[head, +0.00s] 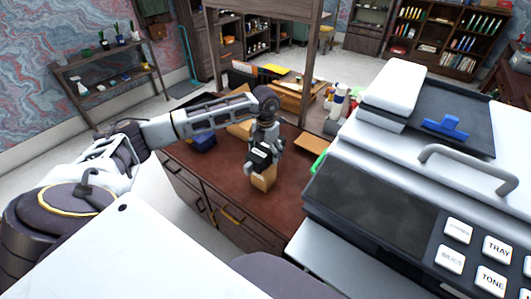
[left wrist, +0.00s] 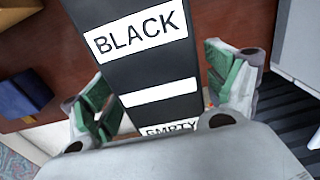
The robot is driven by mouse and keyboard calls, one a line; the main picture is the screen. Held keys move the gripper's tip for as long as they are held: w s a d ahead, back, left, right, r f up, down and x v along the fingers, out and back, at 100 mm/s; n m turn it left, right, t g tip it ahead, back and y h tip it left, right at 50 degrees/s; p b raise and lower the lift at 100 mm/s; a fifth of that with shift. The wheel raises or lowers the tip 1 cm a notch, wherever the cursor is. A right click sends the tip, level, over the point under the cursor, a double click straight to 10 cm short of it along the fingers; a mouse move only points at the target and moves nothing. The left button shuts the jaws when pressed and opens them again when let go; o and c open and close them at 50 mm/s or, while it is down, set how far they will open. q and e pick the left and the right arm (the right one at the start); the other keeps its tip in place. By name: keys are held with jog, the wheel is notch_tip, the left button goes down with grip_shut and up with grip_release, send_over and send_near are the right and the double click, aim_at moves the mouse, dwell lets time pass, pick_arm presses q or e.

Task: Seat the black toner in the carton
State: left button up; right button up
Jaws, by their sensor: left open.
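The black toner (left wrist: 150,68) is a long dark cartridge with white labels reading "BLACK" and "EMPTY". In the left wrist view it runs between the two green-padded fingers of my left gripper (left wrist: 166,92), which are open with a gap at least on the left side. In the head view my left gripper (head: 260,163) points down over the desk, and a dark part shows at its fingers. A tan carton-like box (head: 264,181) is directly below it. I cannot tell whether the toner stands in that box. My right gripper is not in view.
A large white printer (head: 430,170) with TRAY and TONE buttons fills the right side. A blue box (head: 203,143) lies on the brown desk (head: 225,176), left of the gripper. A wooden post stands behind. The desk front is clear.

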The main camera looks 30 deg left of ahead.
aim_at(266, 146)
pick_arm(q)
jog(key=c, duration=1.5)
jog(key=shift+o, duration=0.2)
jog(key=shift+r, duration=0.1)
jog(key=shift+r, duration=0.1)
jog(key=shift+r+b, duration=0.8)
jog(key=shift+r, duration=4.1)
jog(key=shift+w+f, duration=0.15)
